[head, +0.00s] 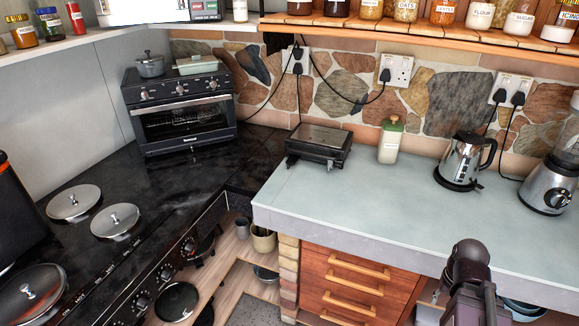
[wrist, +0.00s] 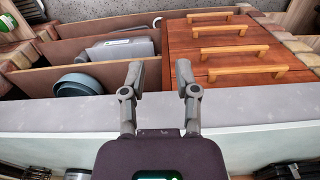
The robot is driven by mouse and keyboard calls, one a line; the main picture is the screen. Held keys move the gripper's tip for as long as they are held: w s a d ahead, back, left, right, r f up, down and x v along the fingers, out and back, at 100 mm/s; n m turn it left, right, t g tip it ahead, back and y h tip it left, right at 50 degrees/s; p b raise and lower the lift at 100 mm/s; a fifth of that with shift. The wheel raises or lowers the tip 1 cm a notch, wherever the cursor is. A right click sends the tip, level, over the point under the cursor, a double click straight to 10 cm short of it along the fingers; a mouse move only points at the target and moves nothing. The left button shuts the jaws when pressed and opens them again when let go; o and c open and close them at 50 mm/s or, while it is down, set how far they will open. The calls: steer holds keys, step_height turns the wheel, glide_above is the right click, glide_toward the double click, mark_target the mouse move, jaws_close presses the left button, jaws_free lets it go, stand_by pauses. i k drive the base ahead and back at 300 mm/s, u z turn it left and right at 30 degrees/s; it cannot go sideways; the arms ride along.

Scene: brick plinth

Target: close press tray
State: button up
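The press (head: 318,145) is a low, dark box with a metallic top and small feet, standing on the pale counter near the wall in the head view. Its top looks down. I cannot make out a tray on it or how far one sticks out. My gripper (wrist: 160,75) is open and empty in the wrist view, its two grey fingers apart, seen against the counter's edge and wooden drawers. In the head view my dark arm is at the lower right, well apart from the press; the fingers are not clear there.
A black oven (head: 181,108) stands left of the press; a soap bottle (head: 390,141), kettle (head: 464,160) and blender (head: 549,184) stand to its right. The pale counter (head: 370,215) before the press is clear. Wooden drawers (head: 355,285) sit below.

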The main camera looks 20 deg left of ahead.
mark_target(292, 159)
steer(key=k, duration=1.35)
steer(key=u, duration=0.35)
steer(key=i, duration=1.75)
steer(key=z, duration=0.1)
